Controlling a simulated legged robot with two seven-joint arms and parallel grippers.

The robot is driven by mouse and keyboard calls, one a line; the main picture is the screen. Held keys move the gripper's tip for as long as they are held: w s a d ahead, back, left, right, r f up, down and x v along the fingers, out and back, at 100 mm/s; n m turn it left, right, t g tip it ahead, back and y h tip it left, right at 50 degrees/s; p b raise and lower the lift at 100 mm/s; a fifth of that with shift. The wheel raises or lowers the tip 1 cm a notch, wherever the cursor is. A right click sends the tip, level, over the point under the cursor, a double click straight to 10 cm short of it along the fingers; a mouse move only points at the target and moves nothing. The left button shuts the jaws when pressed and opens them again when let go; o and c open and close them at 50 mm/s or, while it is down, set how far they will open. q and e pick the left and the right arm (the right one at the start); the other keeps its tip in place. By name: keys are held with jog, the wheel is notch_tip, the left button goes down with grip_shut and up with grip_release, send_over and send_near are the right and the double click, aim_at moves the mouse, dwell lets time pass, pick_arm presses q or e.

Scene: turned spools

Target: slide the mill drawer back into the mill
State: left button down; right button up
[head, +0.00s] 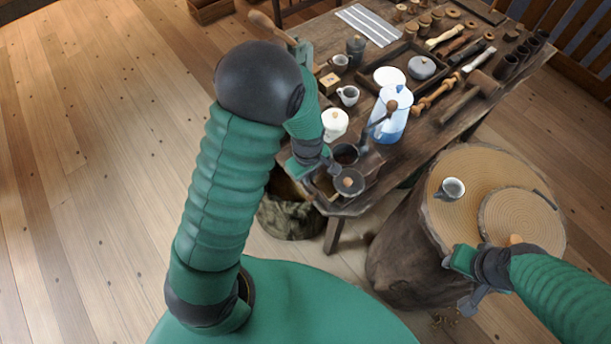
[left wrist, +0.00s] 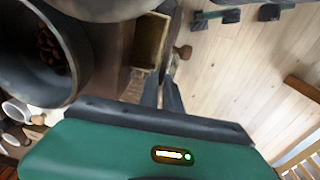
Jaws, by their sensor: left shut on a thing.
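The mill (left wrist: 116,42) has a dark wooden body beside a grey metal bowl; in the head view its crank (head: 366,136) with a wooden knob stands up near the table's front corner. The mill drawer (left wrist: 150,42) sticks out of the body, its open inside showing pale yellow-brown in the left wrist view. A small round wooden knob (left wrist: 183,52) shows at its front. My left gripper (left wrist: 166,92) is shut on the drawer at its front end; the exact contact is hard to see. In the head view the left gripper (head: 328,170) partly hides the drawer. My right gripper (head: 466,285) hangs by the stump, its jaws unclear.
The table (head: 440,128) holds a blue-and-white pot (head: 391,118), a white lidded jar (head: 335,124), cups and wooden tools behind the mill. A large stump (head: 400,235) with a cup (head: 450,189) stands to the right. The floor at left is clear.

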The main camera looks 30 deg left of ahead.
pick_arm(q)
jog(key=c, duration=1.5)
grip_release()
jog(key=shift+w, duration=0.1)
jog(key=r, duration=0.5)
jog(key=s+r+p, duration=0.1)
jog(key=r, duration=0.5)
jog(key=r+p, duration=0.1)
jog(key=r, duration=0.4)
jog(key=shift+s+d+r, duration=0.25)
jog(key=shift+s, duration=0.05)
